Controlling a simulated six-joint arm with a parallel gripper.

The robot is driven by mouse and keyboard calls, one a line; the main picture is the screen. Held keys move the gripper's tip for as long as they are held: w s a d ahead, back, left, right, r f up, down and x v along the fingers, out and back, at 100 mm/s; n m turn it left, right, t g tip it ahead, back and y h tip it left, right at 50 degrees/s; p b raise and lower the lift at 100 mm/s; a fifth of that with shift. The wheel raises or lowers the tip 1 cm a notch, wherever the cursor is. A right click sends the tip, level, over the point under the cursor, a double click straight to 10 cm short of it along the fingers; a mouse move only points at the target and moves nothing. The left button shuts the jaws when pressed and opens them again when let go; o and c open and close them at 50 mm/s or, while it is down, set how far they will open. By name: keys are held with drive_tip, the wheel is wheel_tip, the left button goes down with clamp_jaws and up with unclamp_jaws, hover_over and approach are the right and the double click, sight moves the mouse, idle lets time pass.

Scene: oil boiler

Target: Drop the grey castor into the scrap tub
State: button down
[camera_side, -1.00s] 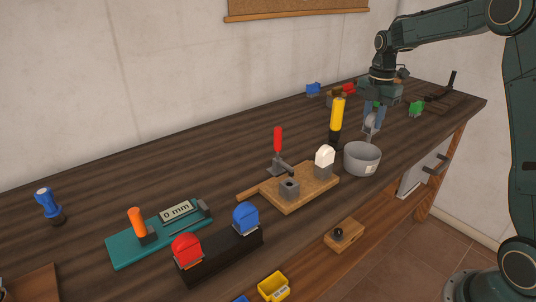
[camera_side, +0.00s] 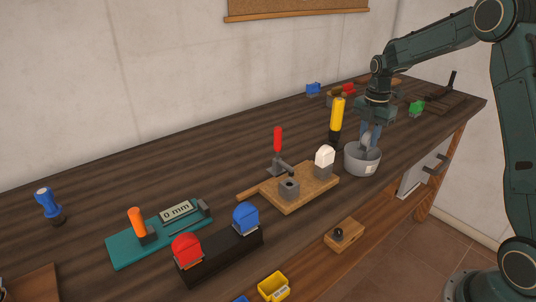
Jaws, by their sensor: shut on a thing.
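The scrap tub (camera_side: 360,163) is a round grey bowl with a pale label, standing on the dark wooden bench right of centre. My gripper (camera_side: 370,138) points down over the tub with its blue fingers shut on the grey castor (camera_side: 367,141). The castor hangs at the tub's opening, and its lower part looks to be at or just inside the rim. Whether it touches the tub's inside cannot be told.
A yellow-handled tool (camera_side: 337,115) stands upright just left of the tub. A wooden board (camera_side: 310,190) with a red-handled clamp (camera_side: 278,142) and a white-topped block (camera_side: 324,158) lies left of it. A green item (camera_side: 416,108) sits to the right.

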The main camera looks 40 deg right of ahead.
drive_tip(key=c, duration=1.1)
unclamp_jaws()
drive_tip(key=shift+r, duration=0.1)
wheel_tip(320, 180, up, 14)
drive_tip(key=shift+f, duration=0.2)
drive_tip(key=shift+a, duration=0.1)
